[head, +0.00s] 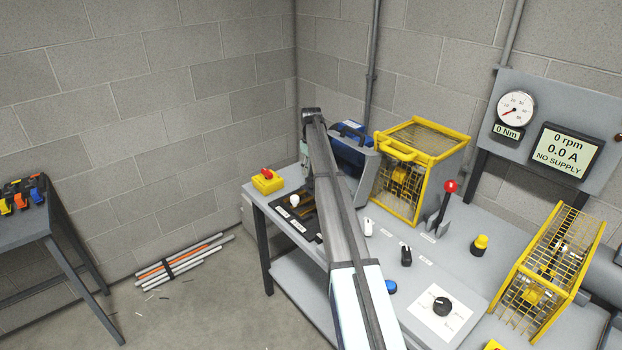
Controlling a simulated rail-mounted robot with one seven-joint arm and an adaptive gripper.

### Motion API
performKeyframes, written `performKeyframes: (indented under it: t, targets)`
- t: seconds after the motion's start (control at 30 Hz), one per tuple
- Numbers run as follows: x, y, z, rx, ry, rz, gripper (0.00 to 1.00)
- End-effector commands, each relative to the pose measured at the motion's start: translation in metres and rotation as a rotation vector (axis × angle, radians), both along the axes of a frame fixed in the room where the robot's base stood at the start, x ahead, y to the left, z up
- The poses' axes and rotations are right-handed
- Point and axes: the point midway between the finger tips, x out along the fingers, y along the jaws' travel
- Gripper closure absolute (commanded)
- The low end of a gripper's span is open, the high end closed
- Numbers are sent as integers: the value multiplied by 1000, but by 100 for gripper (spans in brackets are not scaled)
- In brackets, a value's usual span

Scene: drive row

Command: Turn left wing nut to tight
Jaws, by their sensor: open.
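My arm reaches from the bottom of the head view over the grey bench, and its far end bends down at the back left. My gripper (306,182) hangs there, small, dark and partly hidden behind the arm link. It is over or beside a black plate (284,214) with white labels near the bench's left edge. A small white knob-like piece (294,200) stands on that plate, left of the gripper. I cannot tell whether it is the left wing nut. The arm hides part of the plate, and I cannot make out contact.
A yellow box with a red knob (267,181) sits at the bench's back left corner. A blue-grey case (352,150) and yellow cage (447,150) stand behind the arm. A red-topped lever (449,187), black switch (406,256) and dial (442,306) are to the right.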

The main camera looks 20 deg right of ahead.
Motion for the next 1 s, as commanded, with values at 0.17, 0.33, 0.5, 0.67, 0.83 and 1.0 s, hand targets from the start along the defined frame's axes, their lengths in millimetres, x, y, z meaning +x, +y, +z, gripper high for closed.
performKeyframes:
  t: [0.17,0.33,0.5,0.67,0.83,1.0]
  targets:
    - [-1,0,-30,0,2,0,50]
    - [0,0,-50,1,1,0,50]
    - [0,0,-59,0,0,0,50]
    - [0,0,-60,0,-1,0,50]
    - [0,0,-60,0,-1,0,68]
    - [0,0,-60,0,0,0,100]
